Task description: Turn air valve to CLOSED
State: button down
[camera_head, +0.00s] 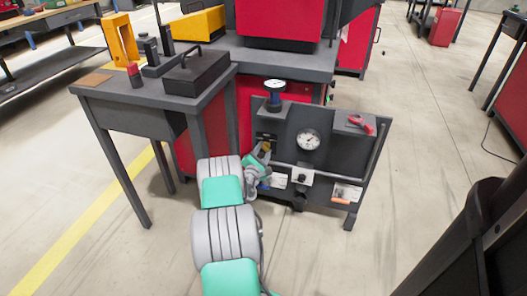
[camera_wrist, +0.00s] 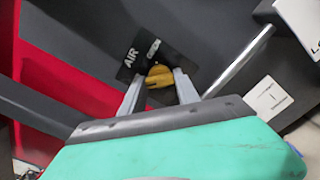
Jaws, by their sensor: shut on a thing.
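The air valve's yellow handle (camera_wrist: 159,77) sits between the two fingers of my gripper (camera_wrist: 160,90) in the wrist view, just below a black label (camera_wrist: 140,55) reading AIR. My gripper is shut on this handle. In the head view my gripper (camera_head: 263,152) is at the left side of the dark grey panel (camera_head: 290,130), with a bit of the yellow handle (camera_head: 266,147) showing beside it. The rest of the valve is hidden behind my gripper. The second word on the label is too small to read surely.
The panel carries a round gauge (camera_head: 308,139), a horizontal pipe (camera_head: 318,172) and a red-handled item (camera_head: 361,124) on its top. A grey table (camera_head: 215,85) stands to the left.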

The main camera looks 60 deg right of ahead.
jog(key=c, duration=0.9)
grip_release()
jog(key=s+a+p, duration=0.1)
jog(key=a+p, duration=0.1)
jog(key=a, duration=0.5)
jog(key=shift+a, duration=0.4)
jog(key=shift+s, duration=0.25)
